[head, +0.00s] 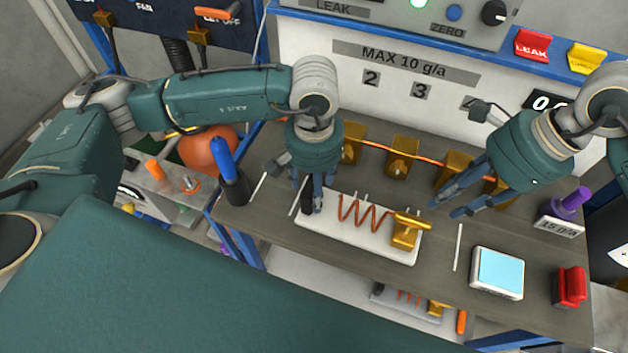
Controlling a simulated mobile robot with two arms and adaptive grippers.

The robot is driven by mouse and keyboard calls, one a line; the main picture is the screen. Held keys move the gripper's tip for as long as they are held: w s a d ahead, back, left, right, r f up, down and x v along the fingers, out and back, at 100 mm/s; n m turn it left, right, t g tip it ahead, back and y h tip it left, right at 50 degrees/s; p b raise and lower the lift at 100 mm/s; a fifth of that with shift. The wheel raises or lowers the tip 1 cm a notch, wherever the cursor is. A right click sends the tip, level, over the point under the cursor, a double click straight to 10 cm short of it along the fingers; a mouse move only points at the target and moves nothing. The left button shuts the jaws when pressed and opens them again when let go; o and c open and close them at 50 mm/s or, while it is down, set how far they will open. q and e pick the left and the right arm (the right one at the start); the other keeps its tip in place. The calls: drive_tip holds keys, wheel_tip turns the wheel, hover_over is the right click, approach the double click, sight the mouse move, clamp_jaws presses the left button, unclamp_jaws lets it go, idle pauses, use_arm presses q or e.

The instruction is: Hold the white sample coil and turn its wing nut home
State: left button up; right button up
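The white sample coil (322,222) is a white block on the grey-brown bench, carrying a copper spiral and a brass wing-nut clamp (407,232) at its right end. My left gripper (307,207) points down at the block's left end. Its fingers stand on both sides of a black upright grip there and look shut on it; the contact is partly hidden. My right gripper (449,208) is to the right of and behind the brass clamp, with its fingers apart and nothing between them. It is not touching the clamp.
Brass blocks (402,158) joined by a copper line stand along the back. A blue-screened device (499,271), a red switch (570,286) and a purple knob (573,200) are at right. A blue-handled tool in a dark holder (236,188) is at left. Bench between clamp and device is mostly clear.

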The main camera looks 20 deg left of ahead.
use_arm(q)
drive_tip(key=c, duration=1.3)
clamp_jaws()
use_arm(e)
drive_tip(key=shift+o, duration=1.4)
wheel_tip(320, 180, up, 3)
drive_tip(key=m+h, duration=0.1)
drive_tip(key=h, duration=0.3)
hover_over(413, 221)
drive_tip(key=shift+t, duration=0.3)
wheel_tip(413, 221, down, 12)
drive_tip(key=shift+r, duration=0.1)
drive_tip(key=shift+c, duration=0.5)
